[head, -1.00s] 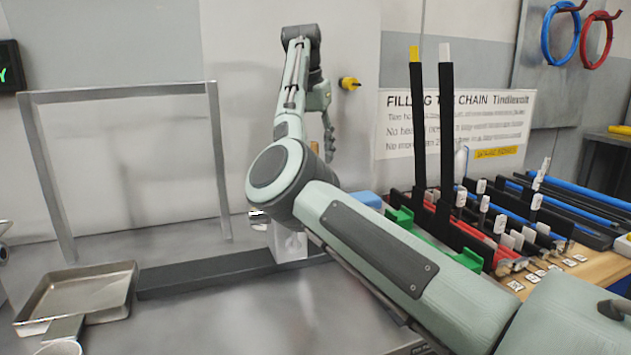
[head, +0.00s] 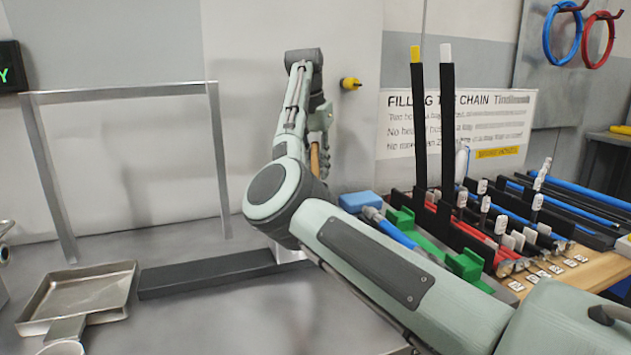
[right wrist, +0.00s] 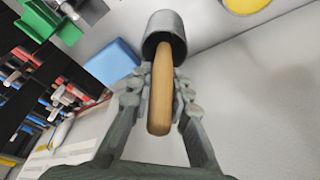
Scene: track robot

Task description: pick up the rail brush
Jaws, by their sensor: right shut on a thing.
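The rail brush shows as a wooden handle (right wrist: 160,95) in the right wrist view. Its far end goes into a grey cylindrical cup (right wrist: 165,38); any bristles are hidden. My right gripper (right wrist: 157,88) has a finger on each side of the handle and is shut on it. In the head view the handle (head: 314,158) shows as a small brown strip by my right gripper (head: 321,145), behind my arm. The cup is hidden there. My left gripper is not in view.
A blue box (head: 358,201) stands close to the right, also seen in the wrist view (right wrist: 112,65). Green blocks (head: 466,265), tall black posts (head: 447,130) and tools crowd the right. A metal tray (head: 95,295) and grey frame (head: 40,180) stand left. My arm hides the middle.

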